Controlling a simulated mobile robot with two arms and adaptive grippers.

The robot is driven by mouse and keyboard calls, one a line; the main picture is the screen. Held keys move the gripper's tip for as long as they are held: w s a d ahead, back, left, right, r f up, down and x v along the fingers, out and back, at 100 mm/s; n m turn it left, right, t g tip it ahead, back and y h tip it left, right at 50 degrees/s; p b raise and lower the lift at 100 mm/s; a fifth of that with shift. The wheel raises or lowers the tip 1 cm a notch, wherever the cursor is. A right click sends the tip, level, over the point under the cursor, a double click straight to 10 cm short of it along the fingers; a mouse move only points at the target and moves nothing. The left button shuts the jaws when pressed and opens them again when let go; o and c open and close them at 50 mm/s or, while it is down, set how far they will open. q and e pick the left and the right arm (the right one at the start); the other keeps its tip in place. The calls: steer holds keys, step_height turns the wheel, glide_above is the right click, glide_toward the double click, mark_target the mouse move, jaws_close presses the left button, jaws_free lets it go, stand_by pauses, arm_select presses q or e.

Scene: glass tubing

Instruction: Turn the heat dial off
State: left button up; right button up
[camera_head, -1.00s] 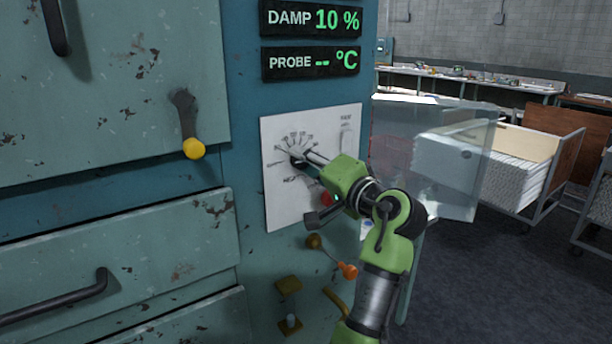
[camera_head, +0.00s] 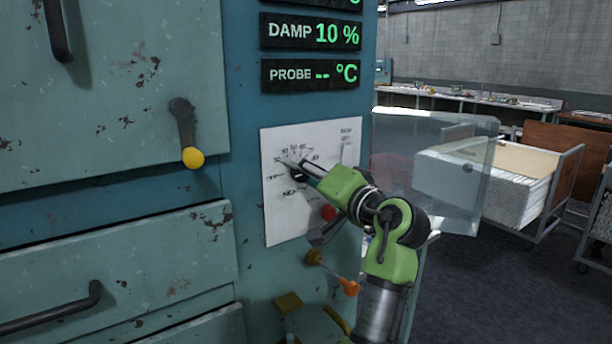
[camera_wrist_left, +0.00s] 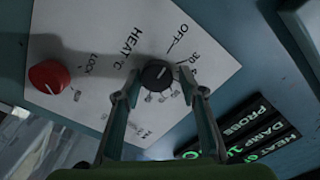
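The heat dial (camera_wrist_left: 157,74) is a small round black knob on a white panel (camera_wrist_left: 85,25) marked HEAT °C, with OFF and numbers around it. In the left wrist view, my left gripper (camera_wrist_left: 159,73) has one finger on each side of the dial, with a small gap at each side; whether a finger touches it I cannot tell. In the head view, my left gripper (camera_head: 294,167) reaches the panel from the right and partly hides the dial. The dial's exact setting is not clear. My right gripper is not in view.
A red knob (camera_wrist_left: 47,76) sits on the same panel beside LOCK. A clear cover (camera_head: 440,170) sticks out right of the panel. A yellow-tipped lever (camera_head: 188,135) is at the left.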

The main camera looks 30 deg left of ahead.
mark_target(295, 123)
arm_select(q)
steer(key=shift+a+f, duration=0.15)
steer(key=shift+f, duration=0.05)
step_height(295, 123, up, 10)
steer(key=shift+s+f, duration=0.1)
stand_by(0.5)
stand_by(0.5)
